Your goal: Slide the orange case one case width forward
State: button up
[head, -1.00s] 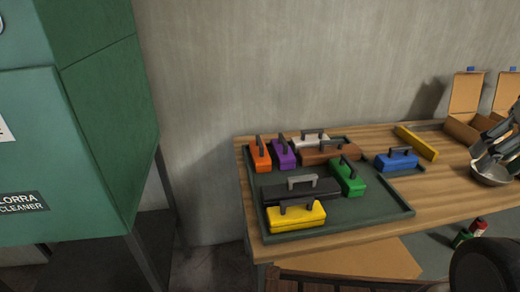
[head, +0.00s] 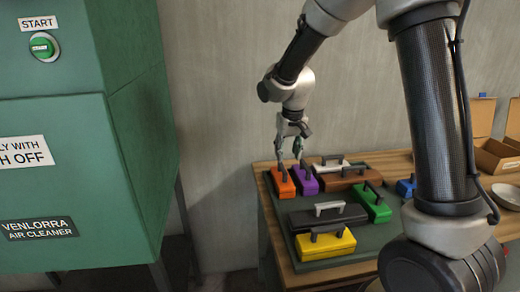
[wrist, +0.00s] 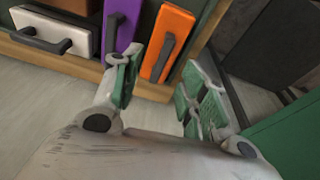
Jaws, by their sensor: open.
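The orange case (head: 282,184) stands at the back left corner of the dark green tray (head: 365,238), with its dark handle on top. It also shows in the wrist view (wrist: 178,22), at top centre. The purple case (head: 305,182) is just right of it in the head view. My gripper (head: 290,172) is at the orange case, near its handle in the head view. In the wrist view its two fingers (wrist: 160,90) are spread apart with nothing between them. I cannot tell whether a finger touches the case.
White (head: 331,162), brown (head: 347,177), black (head: 327,217), green (head: 373,204) and yellow (head: 324,244) cases share the tray. A blue case (head: 405,187) is partly behind my arm. A green air cleaner (head: 75,150) stands left of the wooden table. A wall is behind.

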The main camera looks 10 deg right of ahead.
aim_at(283, 167)
jog(key=shift+w+a+r+m, duration=0.1)
jog(key=shift+w+a+m, duration=0.25)
jog(key=shift+w, duration=0.2)
jog(key=shift+x, duration=3.7)
jog(key=shift+w, duration=0.1)
grip_shut()
jog(key=shift+s, duration=4.3)
grip_release()
jog(key=w+v, duration=0.1)
jog(key=v, duration=0.6)
jog(key=shift+w, duration=0.25)
